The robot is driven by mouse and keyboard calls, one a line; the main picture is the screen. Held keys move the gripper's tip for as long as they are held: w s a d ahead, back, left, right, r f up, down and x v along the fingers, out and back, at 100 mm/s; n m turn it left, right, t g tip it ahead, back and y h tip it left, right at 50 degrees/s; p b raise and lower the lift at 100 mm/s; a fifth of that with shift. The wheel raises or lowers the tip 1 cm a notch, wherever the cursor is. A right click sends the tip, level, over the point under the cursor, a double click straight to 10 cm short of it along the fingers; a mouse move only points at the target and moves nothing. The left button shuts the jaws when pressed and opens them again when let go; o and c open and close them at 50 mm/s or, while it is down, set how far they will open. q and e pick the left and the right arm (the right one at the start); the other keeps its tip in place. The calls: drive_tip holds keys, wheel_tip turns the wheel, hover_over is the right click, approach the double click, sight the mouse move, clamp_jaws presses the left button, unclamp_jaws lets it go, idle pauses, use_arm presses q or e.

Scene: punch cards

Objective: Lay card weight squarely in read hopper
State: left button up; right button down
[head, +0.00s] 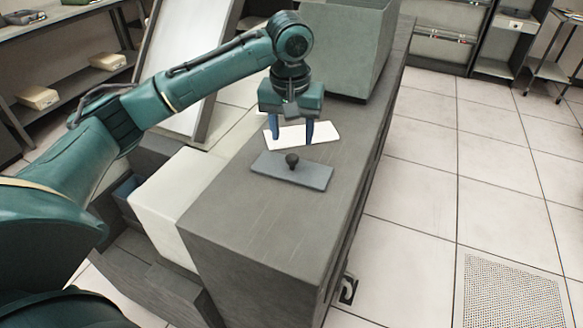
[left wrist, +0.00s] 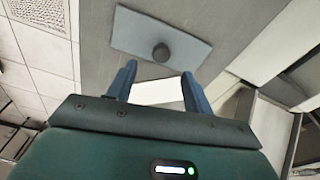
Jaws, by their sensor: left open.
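The card weight (head: 315,178) is a flat grey plate with a dark round knob on top. It lies flat on the dark grey cabinet top (head: 255,230). In the left wrist view the card weight (left wrist: 135,35) shows beyond my fingertips, its knob roughly in line with the gap between them. My left gripper (head: 290,138) points down with blue fingers apart and empty, above a white card-like sheet (head: 322,131) and just behind the weight. The sheet also shows between the fingers in the left wrist view (left wrist: 157,93). I cannot make out the read hopper for certain. My right gripper is not in view.
A tall grey-green box (head: 345,55) stands on the cabinet behind my gripper. A pale block (head: 175,200) adjoins the cabinet's left side, and a white slanted panel (head: 185,60) stands behind. The cabinet top in front of the weight is clear. Tiled floor (head: 430,180) lies right.

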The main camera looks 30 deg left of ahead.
sight(292, 156)
use_arm(q)
drive_tip(key=shift+w+a+f+p, duration=0.1)
drive_tip(key=shift+w+f, duration=0.05)
drive_tip(key=shift+f, duration=1.15)
drive_tip(key=shift+w+a+f+p, duration=0.1)
drive_tip(key=shift+w+f+p, duration=0.05)
drive_tip(key=shift+f, duration=1.2)
drive_tip(key=shift+w+a+f+p, duration=0.1)
drive_tip(key=shift+w+f, duration=0.05)
drive_tip(key=shift+f, duration=1.15)
clamp_jaws()
